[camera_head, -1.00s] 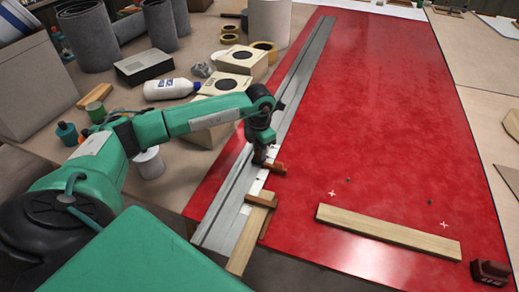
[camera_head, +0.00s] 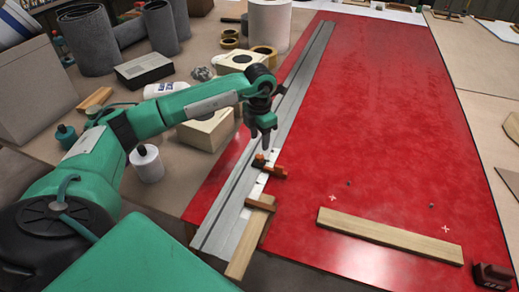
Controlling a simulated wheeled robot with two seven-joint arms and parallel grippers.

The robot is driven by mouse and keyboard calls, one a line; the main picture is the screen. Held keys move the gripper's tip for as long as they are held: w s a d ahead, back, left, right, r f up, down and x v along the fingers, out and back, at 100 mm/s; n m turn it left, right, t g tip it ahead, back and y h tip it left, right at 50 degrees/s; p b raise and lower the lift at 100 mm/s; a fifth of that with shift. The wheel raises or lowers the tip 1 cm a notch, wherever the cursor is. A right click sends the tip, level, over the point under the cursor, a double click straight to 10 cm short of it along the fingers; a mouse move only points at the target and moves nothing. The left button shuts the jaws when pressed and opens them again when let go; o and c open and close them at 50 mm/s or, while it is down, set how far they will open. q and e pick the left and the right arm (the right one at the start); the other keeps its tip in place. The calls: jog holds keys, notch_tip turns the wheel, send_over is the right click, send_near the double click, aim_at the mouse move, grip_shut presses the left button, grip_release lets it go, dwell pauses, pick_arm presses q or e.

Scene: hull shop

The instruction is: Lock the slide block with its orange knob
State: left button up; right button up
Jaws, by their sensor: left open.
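The slide block (camera_head: 273,172) is a small brown-orange piece on the long grey metal rail (camera_head: 226,207), at the edge of the red sheet. Its orange knob (camera_head: 259,160) shows at its left end. My left gripper (camera_head: 261,141) is open and empty, pointing down just above and behind the knob, with a small gap showing between the fingertips and the knob. Whether the knob is turned to locked is too small to tell.
Boxes and rolls crowd the left; the red sheet's middle is clear.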

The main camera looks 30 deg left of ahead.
pick_arm(q)
notch_tip(320, 180, up, 7)
pick_arm(e)
jog(key=shift+w+a+r, duration=0.25)
jog(key=shift+w+r, duration=0.5)
jog(key=shift+s+f, duration=0.1)
